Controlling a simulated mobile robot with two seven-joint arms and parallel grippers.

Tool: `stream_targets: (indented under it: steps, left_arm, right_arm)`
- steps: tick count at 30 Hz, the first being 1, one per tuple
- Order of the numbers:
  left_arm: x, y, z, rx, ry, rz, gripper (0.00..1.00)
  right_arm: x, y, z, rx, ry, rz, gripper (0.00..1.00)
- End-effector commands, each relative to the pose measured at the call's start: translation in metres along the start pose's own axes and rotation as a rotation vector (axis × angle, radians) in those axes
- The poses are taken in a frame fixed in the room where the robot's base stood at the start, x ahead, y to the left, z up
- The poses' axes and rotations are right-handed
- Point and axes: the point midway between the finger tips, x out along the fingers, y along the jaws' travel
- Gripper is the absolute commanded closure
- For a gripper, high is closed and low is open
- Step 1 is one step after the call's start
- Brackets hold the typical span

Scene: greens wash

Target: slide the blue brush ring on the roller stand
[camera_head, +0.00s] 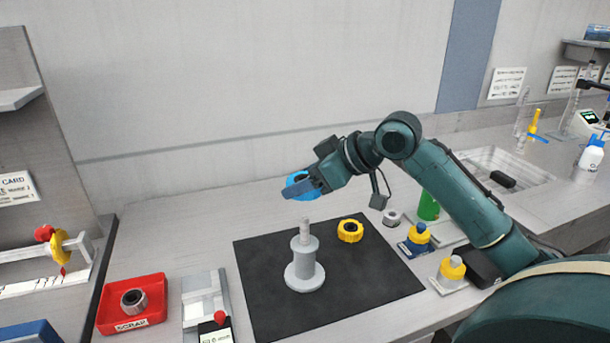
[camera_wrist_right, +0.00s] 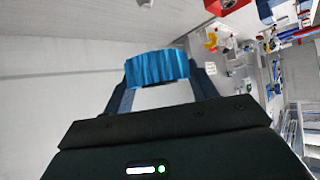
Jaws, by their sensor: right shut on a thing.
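The blue brush ring (camera_head: 299,179) is held in my right gripper (camera_head: 303,188), above the stand and slightly to its left in the head view. In the right wrist view the ring (camera_wrist_right: 157,68) sits between the two fingers of the gripper (camera_wrist_right: 160,85), its ribbed side showing. The roller stand (camera_head: 304,264) is a grey spool with a wide round base and a thin upright post on top. It stands upright on the black mat (camera_head: 262,312). The ring is apart from the post. My left gripper is not in view.
A yellow ring (camera_head: 350,231) lies on the mat right of the stand. A red scrap tray (camera_head: 151,317) with a grey ring and a gauge with a red knob (camera_head: 219,317) are at front left. Blue and yellow pieces (camera_head: 418,237) stand right of the mat.

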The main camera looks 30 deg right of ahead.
Motion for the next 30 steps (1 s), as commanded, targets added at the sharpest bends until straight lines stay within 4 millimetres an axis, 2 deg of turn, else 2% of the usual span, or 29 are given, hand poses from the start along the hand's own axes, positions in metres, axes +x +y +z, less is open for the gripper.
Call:
stream_targets:
  steps: [4,13,30]
  left_arm:
    - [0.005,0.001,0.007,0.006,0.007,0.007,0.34]
    - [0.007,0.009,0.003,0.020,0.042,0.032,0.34]
    - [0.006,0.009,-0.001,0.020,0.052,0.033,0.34]
  right_arm:
    - [0.011,0.000,0.014,0.000,-0.001,0.000,0.65]
    - [0.026,0.000,0.034,0.000,-0.001,0.001,0.65]
    - [0.028,0.000,0.036,0.000,0.000,0.000,0.65]
